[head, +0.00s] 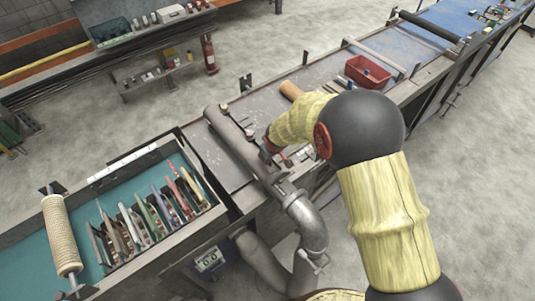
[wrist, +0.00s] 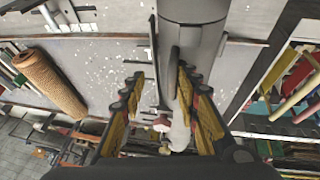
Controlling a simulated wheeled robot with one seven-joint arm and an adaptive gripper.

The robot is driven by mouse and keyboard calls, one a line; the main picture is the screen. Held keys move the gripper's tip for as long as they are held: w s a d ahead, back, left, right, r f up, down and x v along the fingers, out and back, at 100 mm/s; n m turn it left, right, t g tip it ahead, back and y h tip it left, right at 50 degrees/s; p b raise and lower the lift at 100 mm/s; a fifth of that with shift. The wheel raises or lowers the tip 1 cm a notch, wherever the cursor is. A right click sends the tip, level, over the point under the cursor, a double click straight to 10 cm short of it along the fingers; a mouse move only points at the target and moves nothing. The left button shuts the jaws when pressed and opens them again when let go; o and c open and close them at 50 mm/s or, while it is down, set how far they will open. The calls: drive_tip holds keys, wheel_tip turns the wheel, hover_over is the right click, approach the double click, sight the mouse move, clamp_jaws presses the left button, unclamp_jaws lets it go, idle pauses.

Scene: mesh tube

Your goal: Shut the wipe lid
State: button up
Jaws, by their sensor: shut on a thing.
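My gripper (wrist: 163,82) has two yellow-padded fingers, seen in the wrist view at the near side of a large grey pipe (wrist: 195,12). A thin dark grey curved piece (wrist: 173,72) stands out from the pipe between the fingers, and my gripper appears shut on it. I cannot tell for sure that this piece is the wipe lid. A pale, partly red thing (wrist: 180,132) shows between the fingers lower down. In the head view my gripper (head: 270,153) is at the grey pipe (head: 232,137), with the contact partly hidden by my arm.
The pipe lies across the workbench and joins a metal elbow (head: 306,227). A red bin (head: 367,72) and a tan roll (head: 291,90) lie farther along. A rack of coloured items (head: 150,222) and a mesh roll (head: 62,237) are at left.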

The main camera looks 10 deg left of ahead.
drive_tip(key=shift+o, duration=0.6)
drive_tip(key=shift+r, duration=0.5)
drive_tip(key=v, duration=1.1)
drive_tip(key=shift+s, duration=0.15)
